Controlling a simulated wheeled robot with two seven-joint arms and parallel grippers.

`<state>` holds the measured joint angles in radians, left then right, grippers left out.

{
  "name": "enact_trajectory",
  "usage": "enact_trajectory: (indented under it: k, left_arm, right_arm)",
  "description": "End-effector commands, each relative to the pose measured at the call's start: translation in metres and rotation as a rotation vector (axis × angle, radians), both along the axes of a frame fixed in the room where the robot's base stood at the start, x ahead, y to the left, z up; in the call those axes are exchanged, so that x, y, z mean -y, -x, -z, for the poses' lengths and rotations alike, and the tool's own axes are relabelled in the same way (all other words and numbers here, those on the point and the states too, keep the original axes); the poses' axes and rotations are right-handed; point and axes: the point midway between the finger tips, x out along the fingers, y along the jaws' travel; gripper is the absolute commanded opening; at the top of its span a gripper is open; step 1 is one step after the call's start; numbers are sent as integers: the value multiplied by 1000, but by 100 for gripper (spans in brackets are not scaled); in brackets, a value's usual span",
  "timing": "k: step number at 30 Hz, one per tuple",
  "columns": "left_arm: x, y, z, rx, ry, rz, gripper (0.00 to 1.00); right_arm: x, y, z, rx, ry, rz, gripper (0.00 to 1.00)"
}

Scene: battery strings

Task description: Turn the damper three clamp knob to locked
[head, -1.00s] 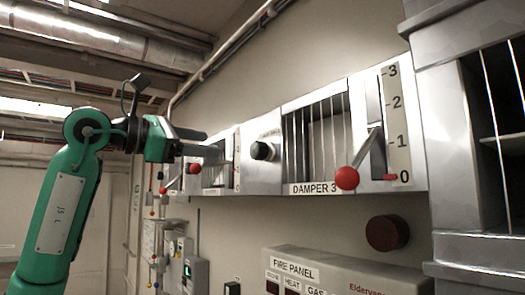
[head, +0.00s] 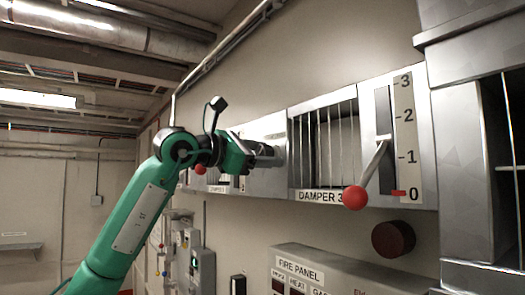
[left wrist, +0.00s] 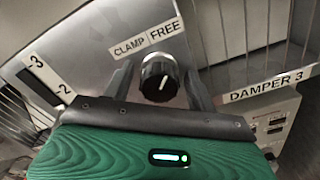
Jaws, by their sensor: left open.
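The damper three clamp knob (left wrist: 159,80) is a black ribbed knob with a white pointer line, in the left wrist view. Its pointer points up and slightly right, toward the word FREE (left wrist: 165,31) on the plate; a CLAMP label (left wrist: 129,48) is beside that. My left gripper (left wrist: 159,72) is open, with one finger on each side of the knob and gaps showing between. My right gripper is out of view.
The damper 3 lever with its red ball (head: 355,197) stands low on the 0 to 3 scale (head: 404,140), right of the grille. Below are a dark red round button (head: 393,239) and the fire panel (head: 318,262). A metal cabinet (head: 463,150) projects at right.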

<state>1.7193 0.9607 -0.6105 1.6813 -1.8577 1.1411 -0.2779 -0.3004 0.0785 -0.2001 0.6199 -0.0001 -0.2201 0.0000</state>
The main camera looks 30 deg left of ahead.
Motion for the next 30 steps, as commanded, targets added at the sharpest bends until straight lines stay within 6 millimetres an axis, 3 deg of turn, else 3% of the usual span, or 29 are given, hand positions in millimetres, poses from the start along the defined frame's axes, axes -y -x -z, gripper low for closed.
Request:
enact_trajectory:
  k: [5, 12, 22, 30]
  left_arm:
    - [0, 0, 0, 0, 0, 0, 57]
    - [0, 0, 0, 0, 0, 0, 13]
    - [0, 0, 0, -16, 40, 1, 14]
    - [0, 0, 1, -79, 193, 2, 14]
  right_arm:
    - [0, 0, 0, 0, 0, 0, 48]
    - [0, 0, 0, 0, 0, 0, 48]
    - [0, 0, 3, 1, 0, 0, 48]
    - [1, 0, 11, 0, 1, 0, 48]
